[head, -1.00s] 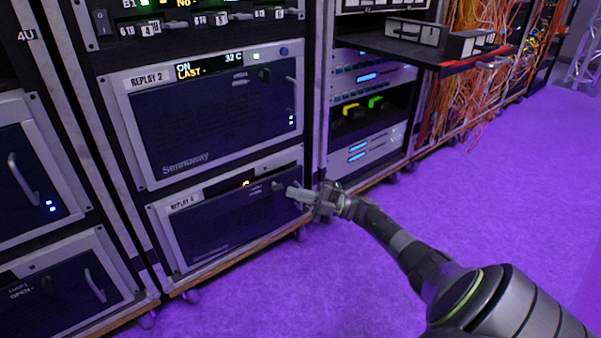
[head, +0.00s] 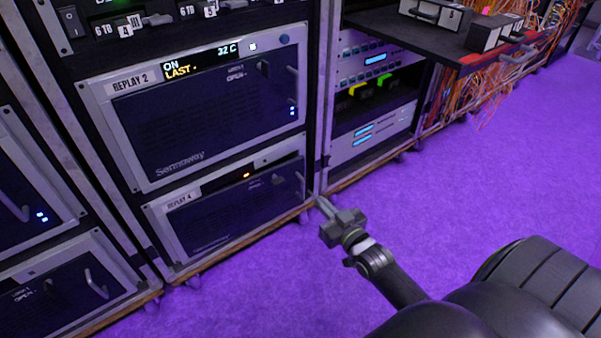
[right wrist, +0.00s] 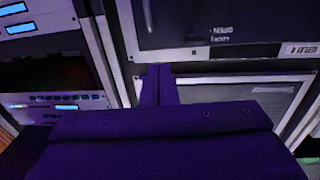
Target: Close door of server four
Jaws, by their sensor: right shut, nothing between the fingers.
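Server four is the lower unit labelled REPLAY 4 (head: 178,198), under REPLAY 2. Its dark door (head: 225,212) lies flat or nearly flat in the grey frame; I cannot tell if it is fully closed. Its handle (head: 299,184) is at the right edge. In the right wrist view, which is upside down, the door (right wrist: 220,15) fills the upper part. My right gripper (head: 324,204) is shut and empty, just right of the door's handle edge, in front of the rack post. Its dark fingers (right wrist: 158,82) also show in the wrist view. My left gripper is not in view.
REPLAY 2 (head: 200,120) sits above, its door closed. A pulled-out shelf (head: 440,42) juts from the right rack at upper right. Orange cables (head: 490,85) hang behind it. The purple floor (head: 470,190) to the right is clear.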

